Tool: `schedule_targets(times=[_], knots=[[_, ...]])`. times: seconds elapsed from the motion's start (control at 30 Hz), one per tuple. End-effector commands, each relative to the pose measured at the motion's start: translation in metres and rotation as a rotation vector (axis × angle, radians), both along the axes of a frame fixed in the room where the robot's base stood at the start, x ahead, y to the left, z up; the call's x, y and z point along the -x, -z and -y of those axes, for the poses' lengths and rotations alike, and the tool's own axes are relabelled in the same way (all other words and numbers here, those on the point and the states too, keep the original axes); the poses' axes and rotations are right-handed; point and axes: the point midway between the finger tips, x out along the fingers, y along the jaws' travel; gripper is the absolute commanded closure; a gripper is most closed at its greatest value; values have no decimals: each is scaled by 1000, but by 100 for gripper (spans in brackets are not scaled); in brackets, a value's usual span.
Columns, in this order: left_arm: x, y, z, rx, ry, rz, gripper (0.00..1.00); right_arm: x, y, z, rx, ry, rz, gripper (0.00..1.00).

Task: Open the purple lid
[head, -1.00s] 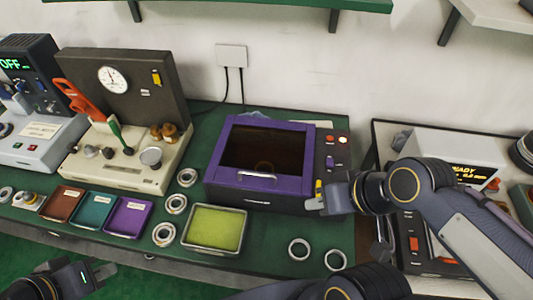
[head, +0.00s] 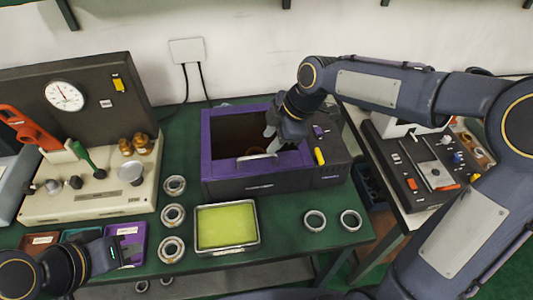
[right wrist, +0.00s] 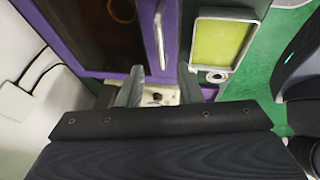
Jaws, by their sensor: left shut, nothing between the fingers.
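The purple lid (head: 209,160) is a purple frame around a dark brown window, and it looks shut on its dark box. A light handle (head: 257,157) runs along its front edge. In the right wrist view, the lid (right wrist: 171,25) and its handle (right wrist: 160,38) lie beyond my fingers. My right gripper (head: 272,143) is over the lid's right part, close to the handle; its fingers (right wrist: 160,84) stand apart with nothing between them. I cannot tell whether they touch the lid. My left gripper (head: 126,250) is shut and empty over the small trays at lower left.
A tray with a yellow-green pad (head: 227,227) sits in front of the box. Several metal rings (head: 173,216) lie around it. A gauge machine (head: 95,180) stands at left, and another device (head: 415,165) at right. The green table front is partly clear.

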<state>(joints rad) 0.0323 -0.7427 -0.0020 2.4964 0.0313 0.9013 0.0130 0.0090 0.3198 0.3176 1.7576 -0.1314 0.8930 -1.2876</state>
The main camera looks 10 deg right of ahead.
Motion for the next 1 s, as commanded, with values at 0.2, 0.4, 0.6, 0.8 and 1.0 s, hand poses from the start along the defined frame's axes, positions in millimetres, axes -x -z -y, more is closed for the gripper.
schedule_targets(times=[0.2, 0.4, 0.6, 0.8, 1.0], knots=[[0, -5, 0, 0, 0, 0, 100, -5, 33, -14, 1, -1, -6, 68], [0, -7, 0, 0, 0, 0, 100, -9, 54, -23, 0, 2, -4, 68], [0, -7, 0, 0, 0, 0, 100, -11, 60, -25, 0, 3, -2, 68], [0, -7, 0, 0, 0, 0, 100, -11, 60, -25, 0, 3, -2, 73], [0, -7, 0, 0, 0, 0, 100, -11, 60, -25, 0, 3, -2, 99]])
